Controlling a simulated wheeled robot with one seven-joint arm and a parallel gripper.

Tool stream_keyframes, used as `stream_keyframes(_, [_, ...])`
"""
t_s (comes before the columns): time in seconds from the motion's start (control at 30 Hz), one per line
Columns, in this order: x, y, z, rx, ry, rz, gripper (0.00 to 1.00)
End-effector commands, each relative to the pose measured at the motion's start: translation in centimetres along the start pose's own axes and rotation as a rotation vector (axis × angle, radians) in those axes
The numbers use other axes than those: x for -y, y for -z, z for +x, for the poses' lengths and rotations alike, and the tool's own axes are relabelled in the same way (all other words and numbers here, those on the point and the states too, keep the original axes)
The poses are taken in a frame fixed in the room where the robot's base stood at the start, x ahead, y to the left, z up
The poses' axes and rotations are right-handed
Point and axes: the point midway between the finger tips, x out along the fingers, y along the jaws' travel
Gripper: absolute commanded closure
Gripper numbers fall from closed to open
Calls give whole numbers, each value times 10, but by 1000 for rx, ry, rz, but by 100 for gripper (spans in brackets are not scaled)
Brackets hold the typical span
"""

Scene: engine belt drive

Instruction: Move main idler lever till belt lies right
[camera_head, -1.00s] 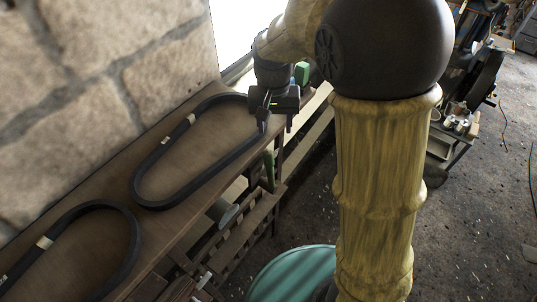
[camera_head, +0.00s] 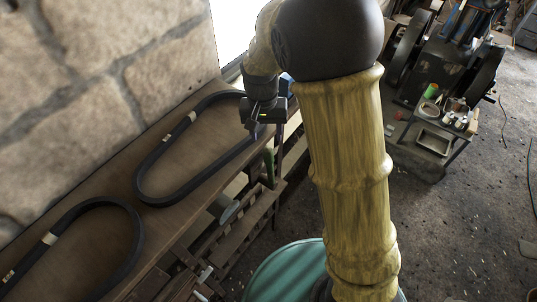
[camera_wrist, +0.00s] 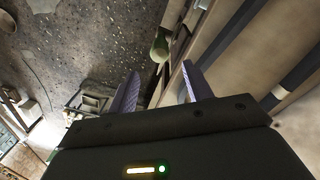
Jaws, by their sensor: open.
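My gripper (camera_head: 262,127) is open and empty, pointing down at the far end of a wooden bench (camera_head: 90,210). Its two fingers stand apart in the wrist view (camera_wrist: 160,78), with nothing between them. A black looped belt (camera_head: 139,180) with pale labels lies on the bench, its far end close to or under my gripper. A second black belt (camera_head: 138,240) lies nearer. I cannot make out the main idler lever in either view.
A stone wall (camera_head: 90,90) rises behind the bench. A rack with tools (camera_head: 235,235) runs along its front edge, with a green item (camera_head: 268,165) near my gripper. A teal round thing (camera_head: 285,275) stands below. The floor (camera_head: 470,235) at the right is mostly clear.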

Motion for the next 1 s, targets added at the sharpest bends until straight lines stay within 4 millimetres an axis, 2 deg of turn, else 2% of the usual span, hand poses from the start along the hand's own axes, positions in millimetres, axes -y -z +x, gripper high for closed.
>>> stream_keyframes(0.3, [-1,-1,56,5,-2,0,50])
stream_keyframes(0.6, [0,0,99,3,-1,-1,50])
stream_keyframes(0.8, [0,0,113,1,0,0,50])
stream_keyframes(1.0, [0,0,115,0,1,0,50])
